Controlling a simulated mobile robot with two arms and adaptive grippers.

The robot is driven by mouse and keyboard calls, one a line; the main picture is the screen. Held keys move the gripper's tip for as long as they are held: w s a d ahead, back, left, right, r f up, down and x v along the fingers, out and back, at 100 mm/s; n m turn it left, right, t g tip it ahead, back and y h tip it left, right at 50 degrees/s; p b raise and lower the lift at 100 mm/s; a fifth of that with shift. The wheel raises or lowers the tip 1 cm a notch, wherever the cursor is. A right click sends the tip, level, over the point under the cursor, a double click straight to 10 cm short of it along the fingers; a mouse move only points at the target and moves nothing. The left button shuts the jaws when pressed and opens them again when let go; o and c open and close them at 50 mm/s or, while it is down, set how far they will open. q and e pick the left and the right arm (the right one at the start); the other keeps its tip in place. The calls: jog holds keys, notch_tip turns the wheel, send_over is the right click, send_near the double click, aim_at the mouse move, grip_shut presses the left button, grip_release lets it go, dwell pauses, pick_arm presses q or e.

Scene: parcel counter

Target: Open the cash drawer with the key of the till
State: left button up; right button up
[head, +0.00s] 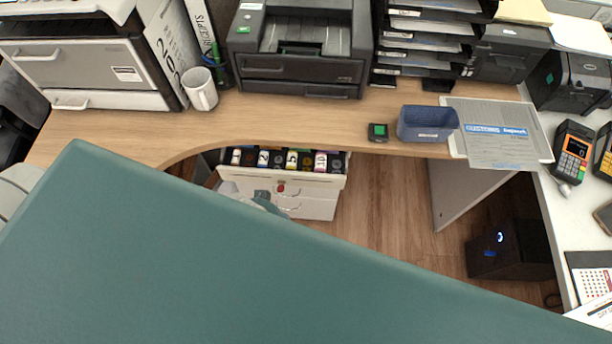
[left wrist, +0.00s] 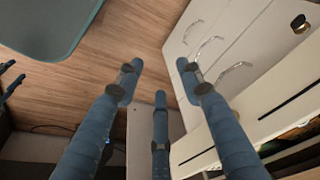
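A white drawer unit (head: 318,207) stands under the desk in the head view, with a small red round part (head: 281,188) on its front and curved handles. In the left wrist view its white front (left wrist: 222,28) shows several metal handles and a small dark and gold knob-like part (left wrist: 299,22). I cannot tell whether that is a lock or a key. My left gripper (left wrist: 158,80) is open and empty, its blue fingers apart beside the drawer fronts. Only a bit of it (head: 264,202) shows in the head view. I cannot pick out a separate key. My right gripper is not in view.
The curved wooden desk (head: 290,120) holds a black printer (head: 300,60), a white mug (head: 199,88), a blue bin (head: 427,123) and a customs sheet (head: 498,132). A card terminal (head: 573,150) is at right. A dark box (head: 510,249) stands on the floor; wooden floor (head: 385,195) is clear beside the drawers.

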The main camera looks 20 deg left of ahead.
pick_arm(q)
jog(key=w+d+r+m+h+b, duration=0.25)
jog(key=w+d+r, duration=0.25)
jog(key=r, duration=0.5)
notch_tip(320, 180, up, 6)
jog(key=m+g+h, duration=0.1)
jog(key=m+g, duration=0.1)
jog(key=m, duration=0.8)
send_over(305, 176)
jog(key=s+a, duration=0.1)
jog(key=a, duration=0.3)
jog(key=shift+d+r+n, duration=0.1)
jog(key=shift+r+n, duration=0.05)
jog(key=shift+n, duration=0.1)
jog(key=x, duration=1)
jog(key=shift+w+d+f, duration=0.1)
jog(key=shift+d+f, duration=0.15)
grip_shut()
